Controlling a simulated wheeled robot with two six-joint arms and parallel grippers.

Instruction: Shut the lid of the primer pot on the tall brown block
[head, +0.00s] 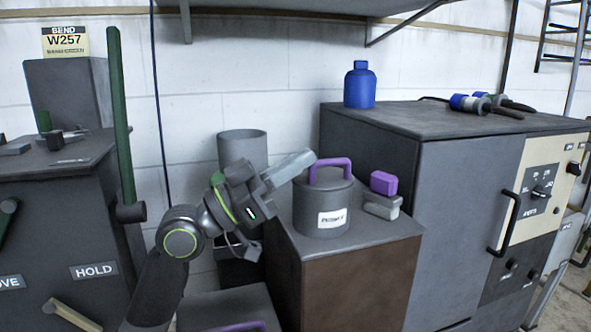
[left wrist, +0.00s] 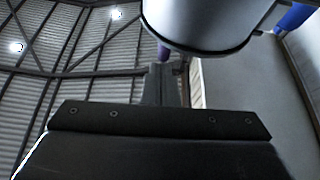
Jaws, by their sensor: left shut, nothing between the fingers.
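The primer pot (head: 321,212) is a dark grey round pot with a white label, standing on the tall brown block (head: 352,275). Its grey lid (head: 325,181) with a purple arched handle (head: 332,163) lies over the pot's top and looks about level; I cannot tell whether a small gap is left. My left gripper (head: 308,157) is shut and empty, with its tips at the left end of the handle, apart or touching I cannot tell. In the left wrist view a rounded grey surface, likely the pot (left wrist: 205,25), fills the top, with a bit of purple beside the fingers (left wrist: 162,85). My right gripper is out of view.
A purple block (head: 383,183) on a grey piece sits right of the pot on the brown block. An open grey cylinder (head: 242,148) stands behind my left arm. A large grey cabinet (head: 460,185) with a blue bottle (head: 360,86) on top stands at the right.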

